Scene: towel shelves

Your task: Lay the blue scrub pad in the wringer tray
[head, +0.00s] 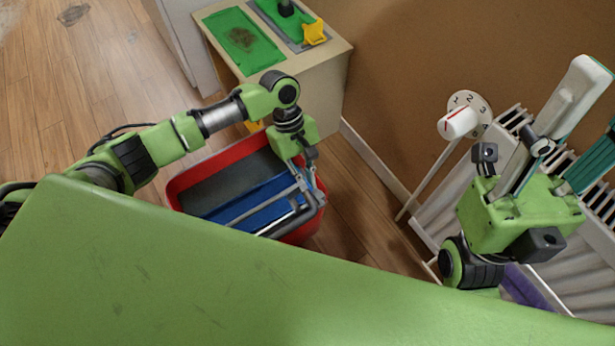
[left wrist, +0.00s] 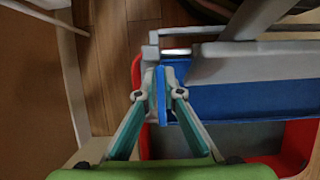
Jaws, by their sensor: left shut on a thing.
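The blue scrub pad (left wrist: 161,94) shows edge-on as a thin upright strip between the fingertips of my left gripper (left wrist: 160,90). In the head view my left gripper (head: 305,168) points down over the right end of a red bucket (head: 185,182); the pad is hard to make out there. The blue wringer tray (head: 262,202) sits across the bucket with a grey frame and bar over it. In the left wrist view the tray (left wrist: 250,100) is just right of the pad; whether they touch is unclear. My right gripper (head: 600,100) is open and empty, fingers pointing up at the right.
A small table (head: 312,75) behind the bucket holds a stained green cloth (head: 240,38), a yellow star-shaped thing (head: 314,32) and another green cloth. A white radiator (head: 500,125) with a numbered dial (head: 459,122) stands at the right. Wooden floor is clear at the left.

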